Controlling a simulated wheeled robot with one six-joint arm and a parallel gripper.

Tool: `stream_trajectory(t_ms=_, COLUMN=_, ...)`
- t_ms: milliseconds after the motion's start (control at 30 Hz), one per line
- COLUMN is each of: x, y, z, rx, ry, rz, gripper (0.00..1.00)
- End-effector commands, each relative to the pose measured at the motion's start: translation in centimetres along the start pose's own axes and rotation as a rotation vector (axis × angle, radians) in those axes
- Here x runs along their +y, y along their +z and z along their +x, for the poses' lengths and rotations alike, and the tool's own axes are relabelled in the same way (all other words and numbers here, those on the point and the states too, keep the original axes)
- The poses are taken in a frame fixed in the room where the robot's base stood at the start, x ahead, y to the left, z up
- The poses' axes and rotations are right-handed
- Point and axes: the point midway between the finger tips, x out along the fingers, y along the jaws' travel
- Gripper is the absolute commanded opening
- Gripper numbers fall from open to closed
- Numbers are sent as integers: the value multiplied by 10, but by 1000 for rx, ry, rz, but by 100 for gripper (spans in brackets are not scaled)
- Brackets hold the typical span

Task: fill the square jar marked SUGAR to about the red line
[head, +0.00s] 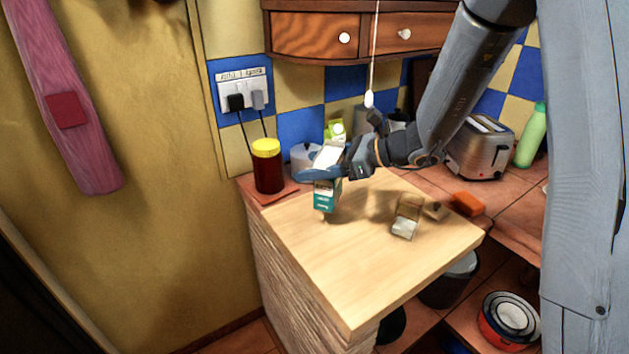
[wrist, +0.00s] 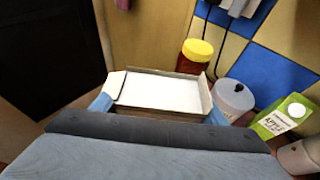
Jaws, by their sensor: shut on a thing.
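My gripper (head: 322,173) is shut on a carton (head: 326,196) with a teal lower part, held above the left back of the wooden board. In the wrist view the same carton (wrist: 160,92) has its top open, with flaps spread and a flat white surface inside; my blue fingertips (wrist: 160,112) press its two sides. A small square clear jar (head: 406,216) stands on the board, right of the carton and apart from it. It looks pale at the near lower end. Its SUGAR mark, red line and fill level are too small to read.
The board's front (head: 350,285) is clear.

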Motion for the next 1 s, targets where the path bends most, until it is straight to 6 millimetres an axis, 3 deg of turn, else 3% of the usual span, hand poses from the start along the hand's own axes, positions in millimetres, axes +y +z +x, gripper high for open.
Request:
stream_trajectory(t_ms=200, x=0, y=23, z=-9, rx=-1, ry=0, rz=-2, gripper=36)
stream_trajectory(t_ms=367, x=-4, y=29, z=-18, rx=-2, ry=-12, rz=-6, gripper=36)
stream_trajectory(t_ms=467, x=-13, y=28, z=-33, rx=-3, ry=-39, rz=-25, gripper=36)
stream_trajectory(t_ms=800, x=-66, y=6, z=-128, rx=6, ry=-220, rz=-166, gripper=36)
stream_trajectory(t_ms=1000, x=-86, y=-9, z=-182, rx=27, ry=-317, rz=-244, gripper=36)
